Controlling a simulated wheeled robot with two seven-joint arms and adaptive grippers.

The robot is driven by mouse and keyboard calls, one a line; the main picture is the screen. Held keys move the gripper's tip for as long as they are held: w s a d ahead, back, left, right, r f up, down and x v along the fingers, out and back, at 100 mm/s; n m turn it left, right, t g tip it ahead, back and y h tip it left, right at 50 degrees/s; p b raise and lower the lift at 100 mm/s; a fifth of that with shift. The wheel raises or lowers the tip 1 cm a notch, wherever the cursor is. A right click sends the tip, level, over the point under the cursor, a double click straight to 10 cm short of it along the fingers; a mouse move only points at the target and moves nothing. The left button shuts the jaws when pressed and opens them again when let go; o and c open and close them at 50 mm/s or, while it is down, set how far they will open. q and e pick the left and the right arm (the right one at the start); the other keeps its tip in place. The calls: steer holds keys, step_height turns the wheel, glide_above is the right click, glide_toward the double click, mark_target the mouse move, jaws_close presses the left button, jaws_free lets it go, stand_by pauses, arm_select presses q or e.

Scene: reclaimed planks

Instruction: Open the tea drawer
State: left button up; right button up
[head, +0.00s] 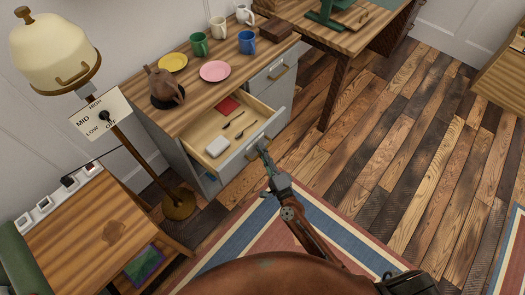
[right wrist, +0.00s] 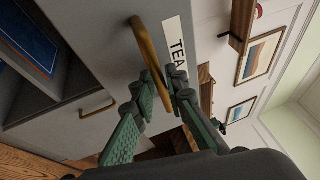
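The tea drawer (head: 233,167) is pulled out of the wooden-topped cabinet, and its inside shows. In it lie a white box (head: 217,146), a red packet (head: 228,106) and dark spoons (head: 240,125). The right wrist view shows its grey front (right wrist: 105,35) with a TEA label (right wrist: 176,45) and a brass handle (right wrist: 146,48). My right gripper (head: 263,150) is at the drawer front. In the right wrist view its fingers (right wrist: 164,82) are close together around one end of the handle and appear closed on it. My left gripper is not in view.
A teapot (head: 163,86), yellow plate (head: 173,63), pink plate (head: 215,71) and several mugs stand on the cabinet top (head: 190,110). A closed drawer (head: 270,75) is beside the open one. A lamp (head: 125,135) stands left. Floor to the right is clear.

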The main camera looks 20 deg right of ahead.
steer(key=shift+s+d, duration=0.1)
steer(key=shift+s, duration=0.05)
steer(key=v, duration=1.1)
steer(key=shift+s+f, duration=0.1)
steer(key=shift+s, duration=0.3)
